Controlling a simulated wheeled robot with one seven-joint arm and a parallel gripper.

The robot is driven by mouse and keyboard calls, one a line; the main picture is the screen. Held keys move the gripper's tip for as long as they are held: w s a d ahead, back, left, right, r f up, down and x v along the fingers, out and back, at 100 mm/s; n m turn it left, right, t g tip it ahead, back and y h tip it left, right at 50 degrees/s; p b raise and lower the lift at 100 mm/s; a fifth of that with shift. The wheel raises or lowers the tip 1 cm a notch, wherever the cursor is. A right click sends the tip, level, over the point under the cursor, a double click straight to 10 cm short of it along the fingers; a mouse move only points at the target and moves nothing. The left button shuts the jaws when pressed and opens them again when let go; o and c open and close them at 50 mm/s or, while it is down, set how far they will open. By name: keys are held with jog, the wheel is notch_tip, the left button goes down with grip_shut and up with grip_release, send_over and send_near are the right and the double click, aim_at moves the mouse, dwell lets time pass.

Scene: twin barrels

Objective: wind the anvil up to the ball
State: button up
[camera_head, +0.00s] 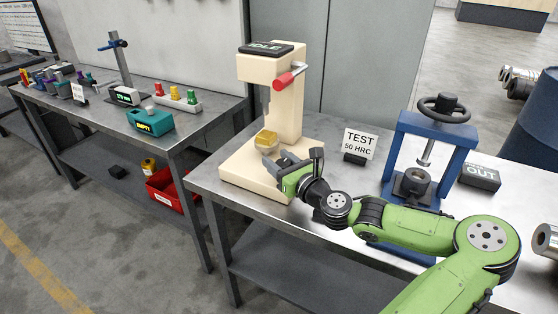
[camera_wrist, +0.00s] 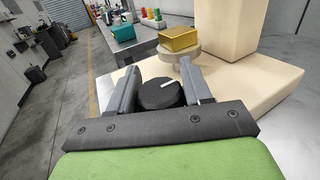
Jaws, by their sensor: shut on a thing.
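The cream hardness tester (camera_head: 285,115) stands on the steel bench with a display reading IDLE (camera_head: 266,48). A brass-coloured block (camera_head: 266,138) sits on its round anvil; in the wrist view the block (camera_wrist: 180,39) rests on the beige anvil disc (camera_wrist: 184,52). The grey indenter stem (camera_head: 266,98) hangs above the block with a visible gap; the ball is too small to see. My gripper (camera_wrist: 158,82) is shut on a round black knob (camera_wrist: 158,97) with a white pointer mark, in front of the anvil. In the head view my gripper (camera_head: 283,160) hides the knob.
A red-gripped lever (camera_head: 289,77) projects from the tester. A TEST 50 HRC sign (camera_head: 359,144), a blue press (camera_head: 430,150) and a dark OUT block (camera_head: 480,176) stand to the right. The left bench (camera_head: 210,120) carries a teal EMPTY box (camera_head: 150,121).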

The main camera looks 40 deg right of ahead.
jog(key=shift+r, duration=0.1)
